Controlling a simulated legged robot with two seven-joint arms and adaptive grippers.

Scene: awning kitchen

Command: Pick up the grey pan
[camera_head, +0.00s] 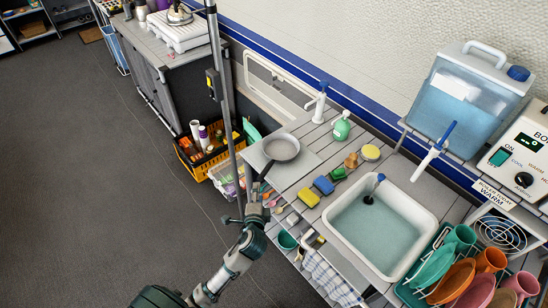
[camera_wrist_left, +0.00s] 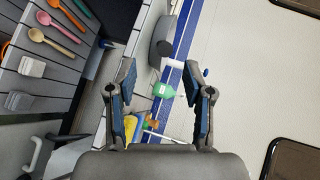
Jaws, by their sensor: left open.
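The grey pan (camera_head: 282,147) rests on a light board at the left end of the counter, its handle pointing down-left toward my left gripper. My left gripper (camera_head: 259,193) is just below the handle, at the counter's front-left edge; its fingers are small and partly hidden there. In the wrist view my left gripper (camera_wrist_left: 160,76) has its two fingers spread with nothing held between them. A grey round shape, which looks like the pan (camera_wrist_left: 162,40), shows ahead of the fingers. I cannot tell whether a finger touches the handle. My right gripper is not in view.
A metal pole (camera_head: 224,90) stands left of the pan. A green soap bottle (camera_head: 342,128), sponges (camera_head: 323,185) and a water-filled sink (camera_head: 378,232) are to the right.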

